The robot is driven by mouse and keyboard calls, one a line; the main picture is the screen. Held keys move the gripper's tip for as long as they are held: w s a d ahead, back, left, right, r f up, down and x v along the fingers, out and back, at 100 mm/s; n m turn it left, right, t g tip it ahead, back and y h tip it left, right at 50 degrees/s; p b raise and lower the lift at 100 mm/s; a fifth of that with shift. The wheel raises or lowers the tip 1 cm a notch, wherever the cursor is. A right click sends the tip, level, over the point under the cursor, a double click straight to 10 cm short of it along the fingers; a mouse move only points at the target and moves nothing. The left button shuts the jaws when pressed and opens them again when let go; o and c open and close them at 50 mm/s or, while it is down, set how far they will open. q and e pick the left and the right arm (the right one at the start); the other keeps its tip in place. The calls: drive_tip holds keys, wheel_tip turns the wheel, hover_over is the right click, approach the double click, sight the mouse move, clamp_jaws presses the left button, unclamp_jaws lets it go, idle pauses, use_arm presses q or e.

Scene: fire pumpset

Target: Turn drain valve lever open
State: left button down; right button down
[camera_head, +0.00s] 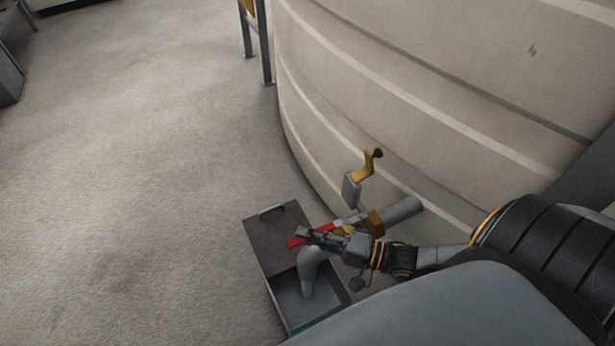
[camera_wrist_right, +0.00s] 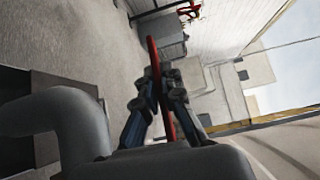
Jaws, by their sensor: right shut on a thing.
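The drain valve's red lever (camera_head: 295,242) lies across the grey drain pipe (camera_head: 312,262), by a brass valve body (camera_head: 374,222) near the tank wall. My right gripper (camera_head: 312,236) is shut on the lever. In the right wrist view the red lever (camera_wrist_right: 154,58) runs between the two fingers of my right gripper (camera_wrist_right: 158,90), its end sticking out past them. The middle of the lever is partly hidden by the gripper. My left gripper is not in view.
A large beige tank (camera_head: 420,90) rises right behind the valve. A yellow lever (camera_head: 364,168) with a black knob stands above the pipe. The pipe bends down into an open drain box (camera_head: 335,299) with a grey lid (camera_head: 284,222). The floor at left is clear.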

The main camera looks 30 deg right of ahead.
drive_tip(key=shift+s, duration=0.1)
drive_tip(key=c, duration=1.5)
unclamp_jaws()
drive_tip(key=v, duration=0.7)
drive_tip(key=shift+s+d, duration=0.2)
